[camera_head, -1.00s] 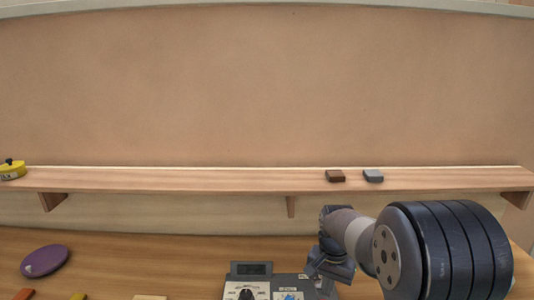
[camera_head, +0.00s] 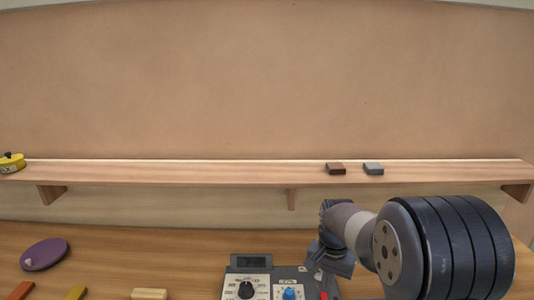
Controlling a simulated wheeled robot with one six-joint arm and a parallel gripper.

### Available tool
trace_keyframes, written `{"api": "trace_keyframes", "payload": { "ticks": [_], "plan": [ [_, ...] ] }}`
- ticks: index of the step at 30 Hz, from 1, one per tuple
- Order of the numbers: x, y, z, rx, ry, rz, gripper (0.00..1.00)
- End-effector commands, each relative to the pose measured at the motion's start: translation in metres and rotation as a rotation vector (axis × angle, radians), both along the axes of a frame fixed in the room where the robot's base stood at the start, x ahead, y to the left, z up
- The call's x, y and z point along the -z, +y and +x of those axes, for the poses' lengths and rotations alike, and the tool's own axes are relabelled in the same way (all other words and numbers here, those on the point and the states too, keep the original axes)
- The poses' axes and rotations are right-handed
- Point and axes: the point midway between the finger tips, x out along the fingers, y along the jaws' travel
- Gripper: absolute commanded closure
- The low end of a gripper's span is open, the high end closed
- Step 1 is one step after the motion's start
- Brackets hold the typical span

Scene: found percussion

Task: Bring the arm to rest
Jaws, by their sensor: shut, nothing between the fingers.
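My arm (camera_head: 440,250) reaches in from the lower right, its large dark ribbed joint nearest the camera. At the end of its paler links is my gripper (camera_head: 322,264), small and partly turned away. It is shut and empty, in front of the wooden shelf and over the back right part of a grey control box (camera_head: 268,274). The box has a dark display, a black knob, a blue knob and a red part. The gap between fingertips and box cannot be judged.
On the wooden table (camera_head: 140,250) are a purple disc (camera_head: 44,253) and orange, yellow and cream bars (camera_head: 150,294).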

Motion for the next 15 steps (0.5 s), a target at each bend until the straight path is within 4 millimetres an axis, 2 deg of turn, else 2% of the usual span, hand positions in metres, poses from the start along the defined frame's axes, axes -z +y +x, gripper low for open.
{"api": "trace_keyframes", "payload": {
  "ticks": [1, 6, 15],
  "plan": [
    [-0.013, 0.0, 0.0, 0.0, -0.001, 0.0, 1.0],
    [-0.032, 0.0, 0.0, 0.0, -0.001, 0.0, 1.0],
    [-0.044, 0.0, 0.0, 0.0, 0.0, 0.0, 1.0]
  ]
}}
